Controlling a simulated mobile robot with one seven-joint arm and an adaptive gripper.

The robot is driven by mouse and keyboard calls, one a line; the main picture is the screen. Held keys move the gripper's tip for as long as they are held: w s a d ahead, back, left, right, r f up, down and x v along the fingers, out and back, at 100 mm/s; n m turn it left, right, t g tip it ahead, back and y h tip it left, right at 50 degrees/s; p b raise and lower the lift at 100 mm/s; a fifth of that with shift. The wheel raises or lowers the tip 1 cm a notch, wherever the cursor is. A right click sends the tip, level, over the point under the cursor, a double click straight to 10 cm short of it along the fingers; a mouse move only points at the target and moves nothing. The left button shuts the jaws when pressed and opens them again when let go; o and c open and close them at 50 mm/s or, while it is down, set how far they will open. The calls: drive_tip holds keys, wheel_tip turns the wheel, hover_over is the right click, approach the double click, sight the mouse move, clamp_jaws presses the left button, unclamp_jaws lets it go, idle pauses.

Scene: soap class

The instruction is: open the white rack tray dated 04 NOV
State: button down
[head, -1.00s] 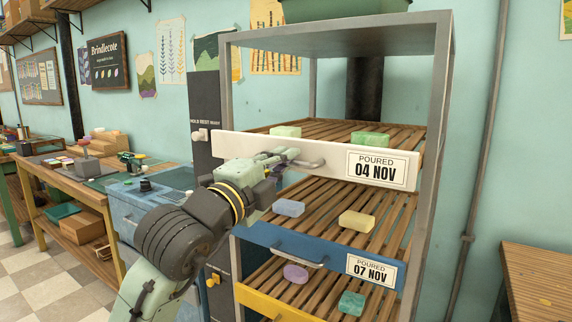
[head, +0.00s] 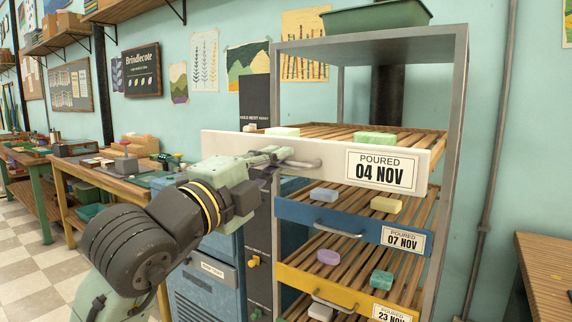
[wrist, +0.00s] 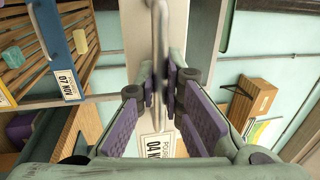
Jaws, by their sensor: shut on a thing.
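The white tray front (head: 333,152), labelled "POURED 04 NOV" (head: 382,172), is the top tray of the metal rack. It stands out in front of the blue and yellow tray fronts below. Pale green soaps (head: 375,138) lie on its wooden slats. My gripper (head: 284,155) is shut on the tray's metal bar handle (head: 306,163) and hides part of it. In the wrist view the handle (wrist: 158,30) runs between the purple pads of my gripper (wrist: 161,84), with the white front (wrist: 136,40) behind it.
The blue tray (head: 345,222) labelled 07 NOV and the yellow tray (head: 325,287) labelled 23 NOV sit below, with soaps on them. A dark post (head: 256,190) with hold/rest markings stands left of the rack. A wooden table (head: 545,260) is at right.

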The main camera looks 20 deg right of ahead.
drive_tip(key=shift+r+b+v, duration=0.15)
drive_tip(key=shift+r+v, duration=0.05)
drive_tip(key=shift+v, duration=0.75)
drive_tip(key=shift+r+b+v, duration=0.1)
drive_tip(key=shift+r+v, duration=0.05)
drive_tip(key=shift+v, duration=0.75)
drive_tip(key=shift+r+b+v, duration=0.15)
drive_tip(key=shift+r+v, duration=0.05)
drive_tip(key=shift+v, duration=0.75)
drive_tip(key=shift+a, duration=0.1)
drive_tip(key=c, duration=1.7)
unclamp_jaws()
drive_tip(key=v, duration=1.2)
drive_tip(key=shift+s, duration=0.1)
drive_tip(key=shift+a+r, duration=0.1)
